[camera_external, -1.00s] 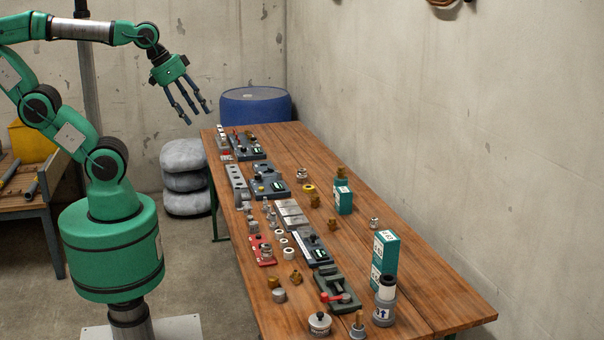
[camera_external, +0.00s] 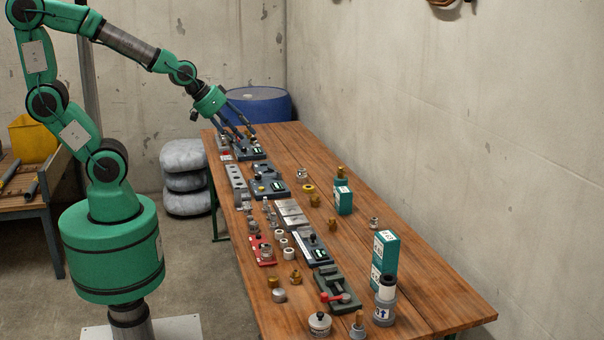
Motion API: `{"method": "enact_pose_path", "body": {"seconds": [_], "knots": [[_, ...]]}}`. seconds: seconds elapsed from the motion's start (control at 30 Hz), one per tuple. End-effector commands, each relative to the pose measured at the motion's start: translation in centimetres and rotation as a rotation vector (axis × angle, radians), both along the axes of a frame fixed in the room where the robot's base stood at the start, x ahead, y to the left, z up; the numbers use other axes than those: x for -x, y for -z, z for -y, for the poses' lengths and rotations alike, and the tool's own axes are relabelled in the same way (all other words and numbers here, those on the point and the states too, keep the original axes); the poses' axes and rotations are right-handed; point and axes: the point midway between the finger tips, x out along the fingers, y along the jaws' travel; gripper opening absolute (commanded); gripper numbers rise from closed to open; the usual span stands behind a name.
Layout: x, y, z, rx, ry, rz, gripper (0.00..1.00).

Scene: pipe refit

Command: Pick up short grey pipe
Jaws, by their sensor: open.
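My gripper (camera_external: 238,132) is open, its blue fingers pointing down and to the right over the far left end of the wooden table (camera_external: 420,285). The fingers are above or in front of a dark grey fixture (camera_external: 250,153) there; whether they touch anything is too small to tell. I cannot single out the short grey pipe with certainty. Small grey cylindrical pieces stand along the table's left side, one at the near left (camera_external: 279,296). Anything behind the fingers is partly hidden.
A row of fixtures, including a red plate (camera_external: 262,251) and a dark green clamp (camera_external: 337,288), fills the table's left half. Green boxes (camera_external: 386,248) stand further right. The right strip is mostly clear. A blue drum (camera_external: 262,101) stands behind the far end.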

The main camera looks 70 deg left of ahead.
Motion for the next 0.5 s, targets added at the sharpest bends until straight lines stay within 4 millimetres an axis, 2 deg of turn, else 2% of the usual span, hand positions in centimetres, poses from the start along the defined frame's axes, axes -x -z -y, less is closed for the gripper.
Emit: {"method": "enact_pose_path", "body": {"seconds": [0.03,0.23,0.37,0.5], "knots": [[-1.2,2.0,-0.7,0.009,-0.031,0.011,0.46],[-5.3,8.2,-4.0,0.022,-0.165,0.097,0.46],[-6.6,12.6,-6.8,0.009,-0.259,0.149,0.46],[-6.6,17.3,-10.2,-0.025,-0.365,0.201,0.46]]}}
